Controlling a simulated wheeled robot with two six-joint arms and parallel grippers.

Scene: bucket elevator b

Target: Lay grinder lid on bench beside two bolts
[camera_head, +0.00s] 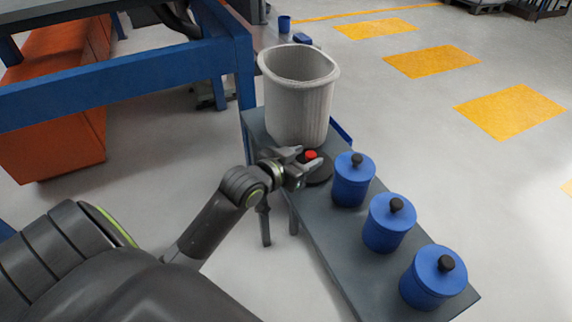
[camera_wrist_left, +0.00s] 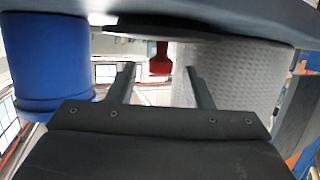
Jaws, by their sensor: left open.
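A dark round lid (camera_head: 320,174) with a red knob (camera_head: 311,154) lies on the grey bench (camera_head: 335,236), between a pale ribbed bin and the nearest blue canister. My left gripper (camera_head: 304,163) is open at the red knob and holds nothing. In the left wrist view, which is upside down, the knob (camera_wrist_left: 160,62) appears between the two fingertips (camera_wrist_left: 160,72), apart from both. I cannot tell whether it is between them in depth. The gripper hides part of the lid. I cannot make out any bolts. My right gripper is not in view.
The pale ribbed bin (camera_head: 300,100) stands at the far end of the bench. Several blue canisters with black knobs (camera_head: 353,183) line the bench toward the near end. A blue frame (camera_head: 120,85) and orange cabinet (camera_head: 60,120) stand at left. The floor to the right is clear.

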